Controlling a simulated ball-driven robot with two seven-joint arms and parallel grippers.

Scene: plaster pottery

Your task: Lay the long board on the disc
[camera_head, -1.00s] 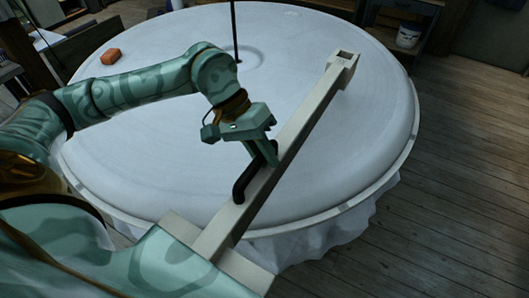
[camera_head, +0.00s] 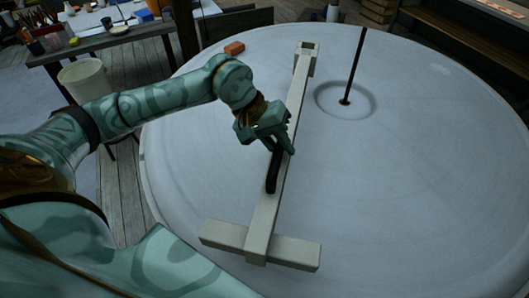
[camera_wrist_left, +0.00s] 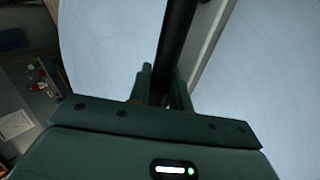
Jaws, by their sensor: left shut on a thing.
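The long board (camera_head: 264,214) is a pale beam with a crosspiece at its near end and a block with a square hole at its far end. A black bar handle (camera_head: 272,175) runs along it. My left gripper (camera_head: 281,150) is shut on this handle, which also shows between the fingers in the wrist view (camera_wrist_left: 177,35). The board (camera_wrist_left: 206,45) is over the left part of the big white disc (camera_head: 400,190). I cannot tell whether it touches the disc. My right gripper is not in view.
A thin dark rod (camera_head: 355,65) stands up from a ringed hollow in the disc, right of the board. An orange block (camera_head: 234,48) lies near the disc's far left edge. A bucket (camera_head: 84,82) and a cluttered table (camera_head: 100,38) stand at the left. The disc's right side is clear.

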